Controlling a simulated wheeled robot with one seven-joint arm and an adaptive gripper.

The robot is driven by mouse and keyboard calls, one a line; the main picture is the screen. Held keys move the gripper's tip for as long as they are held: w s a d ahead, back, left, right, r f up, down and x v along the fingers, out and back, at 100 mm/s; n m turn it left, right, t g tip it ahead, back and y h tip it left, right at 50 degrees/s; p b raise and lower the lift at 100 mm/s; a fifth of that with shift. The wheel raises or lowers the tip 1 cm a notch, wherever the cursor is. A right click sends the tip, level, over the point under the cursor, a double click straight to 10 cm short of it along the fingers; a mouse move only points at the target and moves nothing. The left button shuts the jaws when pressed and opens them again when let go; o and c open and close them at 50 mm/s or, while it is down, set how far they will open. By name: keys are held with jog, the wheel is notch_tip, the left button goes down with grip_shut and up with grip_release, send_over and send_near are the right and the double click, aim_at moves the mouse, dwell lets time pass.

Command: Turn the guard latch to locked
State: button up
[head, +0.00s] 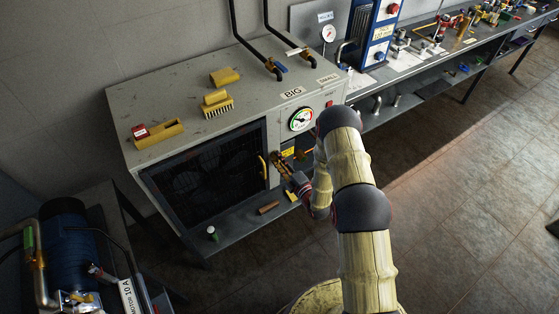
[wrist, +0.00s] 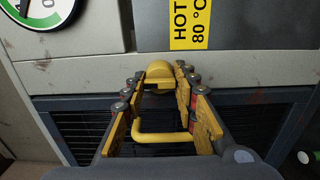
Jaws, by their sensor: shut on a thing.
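The guard latch (wrist: 159,73) is a yellow knob at the top edge of the dark guard, in the wrist view. My gripper (wrist: 161,80) is shut on it, with one finger on each side of the knob. In the head view my gripper (head: 279,162) is at the front of the grey cabinet, and it and my arm hide the latch. The guard (head: 205,175) is a dark mesh panel that looks closed. Its yellow handle (wrist: 162,137) shows between my fingers, below the latch. I cannot read any lock mark by the latch.
A yellow "HOT 80 °C" label (wrist: 190,22) and a round gauge (wrist: 42,8) are above the latch. Yellow brushes (head: 216,103) and a block lie on the cabinet top (head: 190,90). A brown piece (head: 267,208) and a small green-capped item (head: 212,233) sit on the ledge below.

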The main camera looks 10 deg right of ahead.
jog(key=c, duration=0.5)
jog(key=shift+f+n+b, duration=0.1)
jog(key=shift+n+b, duration=2.3)
jog(key=shift+n, duration=6.6)
jog(key=o, duration=1.1)
jog(key=shift+o, duration=0.2)
